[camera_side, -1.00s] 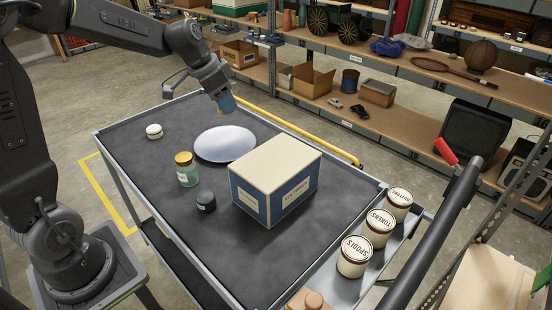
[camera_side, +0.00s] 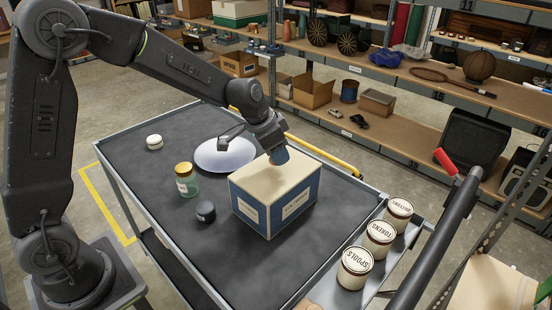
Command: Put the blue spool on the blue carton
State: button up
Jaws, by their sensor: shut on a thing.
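The blue carton (camera_side: 251,214) stands upright on the dark cart top, with a cream lid and blue sides bearing white labels. My gripper (camera_side: 279,153) is at the far part of its lid, pointing down. It is shut on the blue spool (camera_side: 280,157), a small blue piece showing below the fingers. The spool is at or just above the lid; I cannot tell whether it touches. Most of the spool is hidden by my gripper.
Labelled canisters (camera_side: 355,268) stand in the right side tray. Shelves are behind.

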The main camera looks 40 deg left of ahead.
jog(key=shift+f, duration=1.25)
jog(key=shift+f, duration=0.2)
jog(key=o, duration=0.9)
jog(key=shift+r, duration=0.1)
jog(key=v, duration=1.1)
jog(key=s+r+n+y, duration=0.1)
jog(key=s+r+n, duration=0.1)
jog(key=s, duration=0.9)
jog(key=s+r+n+t, duration=0.1)
jog(key=s+r+n, duration=0.1)
jog(key=s, duration=0.9)
jog(key=shift+s+d+y, duration=0.25)
jog(key=shift+s+y, duration=0.15)
